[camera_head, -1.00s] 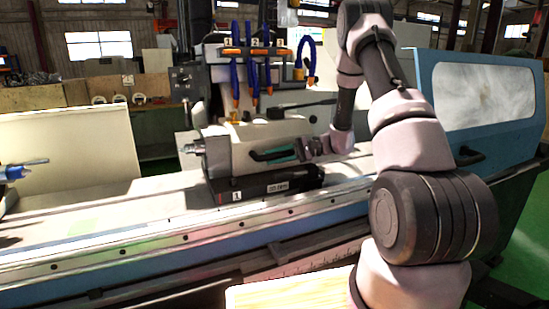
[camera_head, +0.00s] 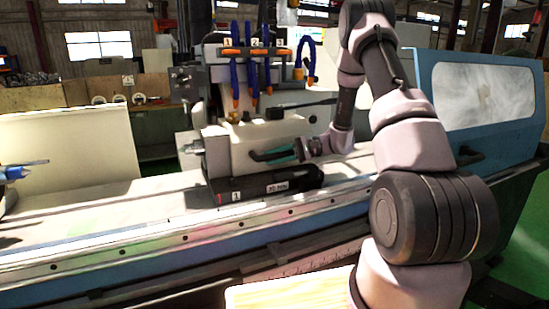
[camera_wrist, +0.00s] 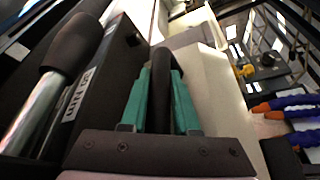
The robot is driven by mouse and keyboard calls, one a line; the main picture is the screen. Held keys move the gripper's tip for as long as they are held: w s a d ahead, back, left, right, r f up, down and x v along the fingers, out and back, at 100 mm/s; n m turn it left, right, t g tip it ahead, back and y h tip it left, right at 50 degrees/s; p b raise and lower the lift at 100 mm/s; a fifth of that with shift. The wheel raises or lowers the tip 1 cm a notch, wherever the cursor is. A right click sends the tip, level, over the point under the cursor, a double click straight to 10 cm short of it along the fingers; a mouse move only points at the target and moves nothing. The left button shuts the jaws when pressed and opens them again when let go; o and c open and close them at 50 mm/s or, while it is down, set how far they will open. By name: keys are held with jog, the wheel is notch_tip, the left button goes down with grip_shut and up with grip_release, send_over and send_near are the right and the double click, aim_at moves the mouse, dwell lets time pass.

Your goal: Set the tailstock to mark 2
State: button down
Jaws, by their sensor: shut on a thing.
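The tailstock (camera_head: 222,150) is a pale block on a dark base, standing on the grinder's table. A small white label reading 1 (camera_head: 236,196) is at the base's left end. A black handle (camera_head: 262,156) sticks out on the tailstock's front. My gripper (camera_head: 298,150) is at this handle, at the tailstock's right side. In the wrist view the green fingers of my gripper (camera_wrist: 158,95) lie on both sides of the black handle (camera_wrist: 162,75) and are shut on it.
The table (camera_head: 120,212) to the left of the tailstock is clear. Blue coolant hoses (camera_head: 252,75) hang above and behind it. A blue-framed guard with a window (camera_head: 485,92) stands at the right. A blue-handled tool part (camera_head: 18,171) juts in at the far left.

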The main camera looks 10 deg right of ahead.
jog(key=shift+s+a, duration=0.1)
jog(key=shift+a, duration=0.4)
jog(key=c, duration=0.7)
grip_release()
jog(key=shift+o, duration=0.2)
jog(key=shift+d, duration=0.1)
jog(key=v, duration=1)
jog(key=shift+d, duration=0.3)
jog(key=shift+r, duration=0.1)
jog(key=shift+r, duration=0.1)
